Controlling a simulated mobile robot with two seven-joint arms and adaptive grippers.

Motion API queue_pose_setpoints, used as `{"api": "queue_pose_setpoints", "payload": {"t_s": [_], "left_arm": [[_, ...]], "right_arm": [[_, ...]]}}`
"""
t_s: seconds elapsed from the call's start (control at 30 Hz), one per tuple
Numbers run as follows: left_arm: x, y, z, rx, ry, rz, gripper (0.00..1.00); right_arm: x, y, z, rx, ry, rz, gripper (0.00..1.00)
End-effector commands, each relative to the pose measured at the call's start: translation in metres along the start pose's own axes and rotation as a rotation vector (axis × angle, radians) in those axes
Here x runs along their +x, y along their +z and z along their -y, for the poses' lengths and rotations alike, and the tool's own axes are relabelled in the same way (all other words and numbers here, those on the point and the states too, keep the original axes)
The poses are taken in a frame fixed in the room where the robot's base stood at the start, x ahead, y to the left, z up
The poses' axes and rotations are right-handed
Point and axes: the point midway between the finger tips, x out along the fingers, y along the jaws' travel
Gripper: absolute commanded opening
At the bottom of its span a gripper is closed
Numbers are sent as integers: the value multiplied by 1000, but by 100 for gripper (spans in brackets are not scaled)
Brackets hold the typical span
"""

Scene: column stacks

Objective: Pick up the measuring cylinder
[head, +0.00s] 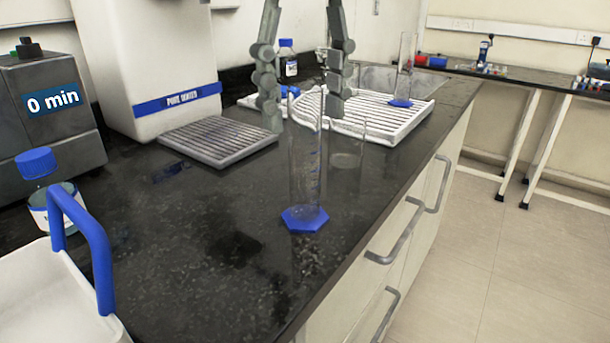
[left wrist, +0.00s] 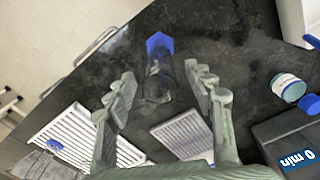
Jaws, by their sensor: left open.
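A clear measuring cylinder (head: 305,165) with a blue hexagonal base (head: 304,219) stands upright on the black counter. In the left wrist view its blue base (left wrist: 159,43) shows at top centre. My left gripper (head: 304,122) points down, with one finger on each side of the cylinder's upper part in the head view. It is open and holds nothing. In the left wrist view the fingertips (left wrist: 160,72) are spread wide, with the cylinder's clear body in the gap and no contact visible. How deep the cylinder sits between them I cannot tell. My right gripper is not in view.
A clear glass beaker (head: 347,157) stands just behind the cylinder. A second cylinder (head: 403,72) stands on a white drying rack (head: 395,122). A water purifier (head: 150,60), a blue-capped bottle (head: 37,165) and a blue-handled tray (head: 60,290) are at left.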

Motion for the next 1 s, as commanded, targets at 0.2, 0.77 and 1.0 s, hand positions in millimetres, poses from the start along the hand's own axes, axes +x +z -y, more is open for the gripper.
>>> {"api": "queue_pose_setpoints", "payload": {"t_s": [0.2,0.77,1.0], "left_arm": [[29,1,2,-1,-2,0,54],[33,1,1,-1,0,0,19],[33,1,1,0,0,0,0]], "right_arm": [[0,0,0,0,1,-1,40],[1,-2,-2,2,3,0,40],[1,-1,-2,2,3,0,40]]}}
